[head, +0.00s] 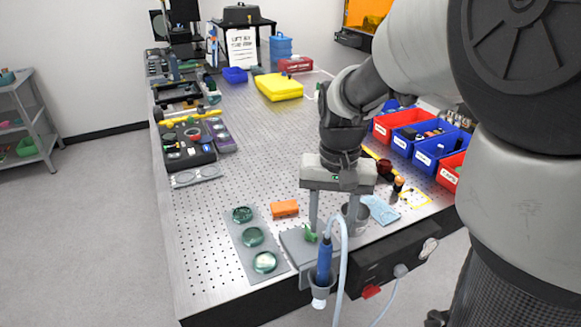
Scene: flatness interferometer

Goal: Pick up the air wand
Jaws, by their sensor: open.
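The air wand (325,264) has a blue handle and a pale hose that loops over its top and hangs down. It stands about upright in a grey cup-shaped holder (321,284) at the front edge of the table. My gripper (331,230) points down just behind and above the wand, with its two grey fingers apart. The top of the wand and its hose show in front of the gap between the fingers. I cannot tell whether the wand lies between them. A small green piece is by the left finger.
Left of my gripper lie an orange block (285,208) and a grey plate (238,243) with three green discs. A grey cup (354,214) and a light blue cloth (381,210) are close on the right. Red and blue bins (427,157) line the right edge. The perforated tabletop (200,240) is clear at left.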

